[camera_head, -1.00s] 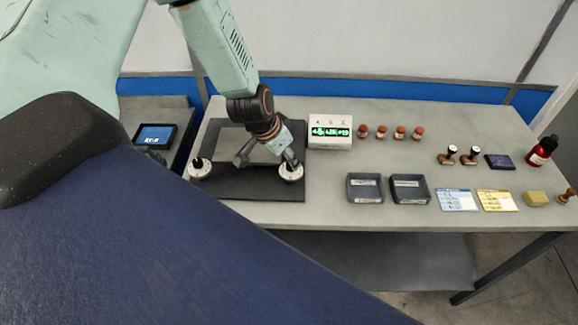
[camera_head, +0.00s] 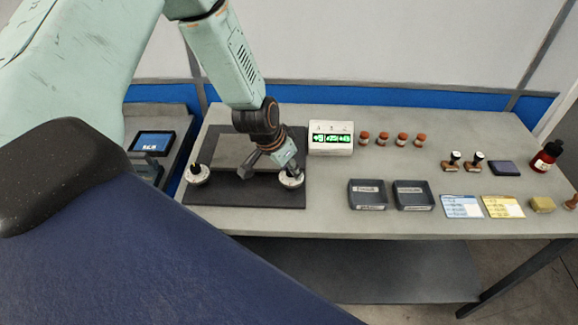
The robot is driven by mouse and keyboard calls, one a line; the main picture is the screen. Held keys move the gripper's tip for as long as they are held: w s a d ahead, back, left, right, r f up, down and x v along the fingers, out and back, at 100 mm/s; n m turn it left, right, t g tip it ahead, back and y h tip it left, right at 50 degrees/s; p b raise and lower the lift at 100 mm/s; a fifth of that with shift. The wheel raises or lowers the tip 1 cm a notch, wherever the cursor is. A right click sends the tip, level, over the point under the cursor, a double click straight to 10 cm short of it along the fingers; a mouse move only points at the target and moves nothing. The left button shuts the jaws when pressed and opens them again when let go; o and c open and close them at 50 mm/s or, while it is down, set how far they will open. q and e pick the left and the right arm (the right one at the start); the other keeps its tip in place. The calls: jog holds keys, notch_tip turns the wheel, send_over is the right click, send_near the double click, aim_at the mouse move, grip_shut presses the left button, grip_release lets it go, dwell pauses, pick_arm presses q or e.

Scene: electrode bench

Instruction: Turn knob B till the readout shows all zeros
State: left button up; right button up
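A white readout box (camera_head: 331,144) stands at the back of the bench with three green number fields. Its digits are too small to read surely. A dark plate (camera_head: 245,196) lies left of it. A white-based knob (camera_head: 197,175) with a black top sits at the plate's left front, untouched. A second white knob (camera_head: 291,181) sits at its right front. My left gripper (camera_head: 287,168) points down at this second knob and covers its top; whether the fingers close on it is hidden. Which knob is B cannot be read. My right gripper is out of view.
Several small brown-capped jars (camera_head: 383,139) stand right of the readout. Two dark trays (camera_head: 367,195) lie in front. Stamps (camera_head: 463,160), a blue card (camera_head: 461,207), a yellow card (camera_head: 502,207) and a red bottle (camera_head: 546,156) fill the right side. A small screen (camera_head: 153,141) is at left.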

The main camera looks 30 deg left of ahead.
pick_arm(q)
grip_shut()
jog(key=shift+s+p, duration=0.1)
jog(key=shift+p, duration=0.2)
dwell(0.4)
jog(key=shift+d+n+y+p, duration=0.1)
jog(key=shift+n+y+p, duration=0.3)
jog(key=shift+n+p, duration=0.75)
jog(key=shift+s+d+f+n+y+p, duration=0.1)
jog(key=shift+n+y+p, duration=0.2)
jog(key=shift+n+p, duration=0.5)
jog(key=shift+f+n+y+p, duration=0.1)
jog(key=shift+n+y+p, duration=0.2)
jog(key=shift+n+p, duration=0.5)
jog(key=shift+p, duration=0.35)
jog(key=shift+c, duration=0.2)
grip_release()
jog(key=o, duration=0.4)
jog(key=shift+w+r, duration=0.1)
jog(key=shift+w, duration=0.1)
